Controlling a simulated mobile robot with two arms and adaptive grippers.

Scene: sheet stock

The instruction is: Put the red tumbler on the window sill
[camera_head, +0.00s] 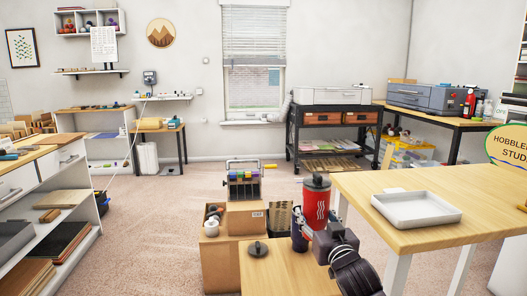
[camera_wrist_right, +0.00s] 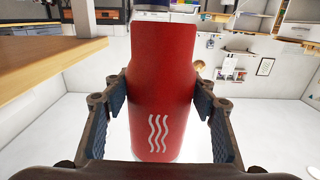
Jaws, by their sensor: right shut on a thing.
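The red tumbler (camera_head: 316,203) has a dark lid and white wavy lines on its side. It is upright in the head view, above the near wooden table. My right gripper (camera_head: 318,236) is shut on it. In the right wrist view, the red tumbler (camera_wrist_right: 162,75) stands between the two fingers of my right gripper (camera_wrist_right: 160,115), and its wavy mark shows. The white window sill (camera_head: 252,123) is at the far wall under the window, well beyond the tumbler. Its visible top looks mostly clear. My left gripper is not in view.
A wooden table (camera_head: 430,190) with a white tray (camera_head: 416,208) stands to the right. Cardboard boxes (camera_head: 220,258) with goods on top stand left of the tumbler. A black cart (camera_head: 333,143) with a printer is right of the window. Open carpet (camera_head: 165,215) lies at left centre.

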